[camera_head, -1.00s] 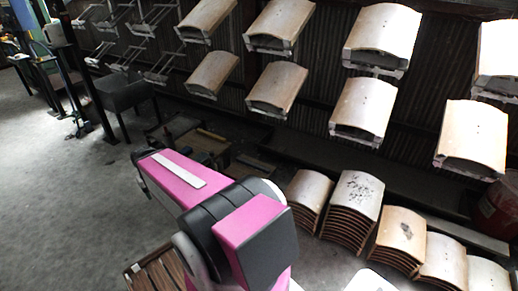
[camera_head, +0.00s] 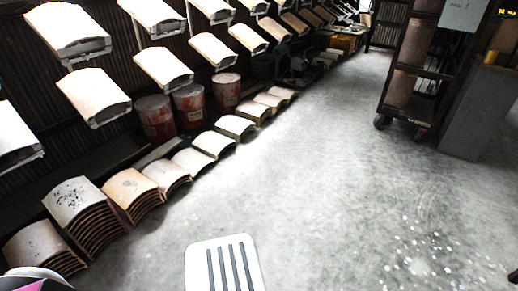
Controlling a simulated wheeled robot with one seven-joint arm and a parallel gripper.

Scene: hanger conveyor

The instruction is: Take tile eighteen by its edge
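Curved clay tiles hang on carriers in two rows along the dark ribbed wall, such as an upper-row tile (camera_head: 65,27) and a lower-row tile (camera_head: 92,94). More tiles stand in stacks on the floor below, such as a stack with a dark-speckled top (camera_head: 77,198) and a tan stack (camera_head: 130,187) to its right. I can read no numbers on the tiles, so I cannot tell which one is tile eighteen. My gripper is out of view; only a bit of my pink arm shows at the bottom left corner.
Red and grey drums (camera_head: 155,118) stand between the wall and the floor stacks. A tall dark wheeled rack (camera_head: 408,75) holding tiles stands at the upper right beside a grey cabinet (camera_head: 477,108).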

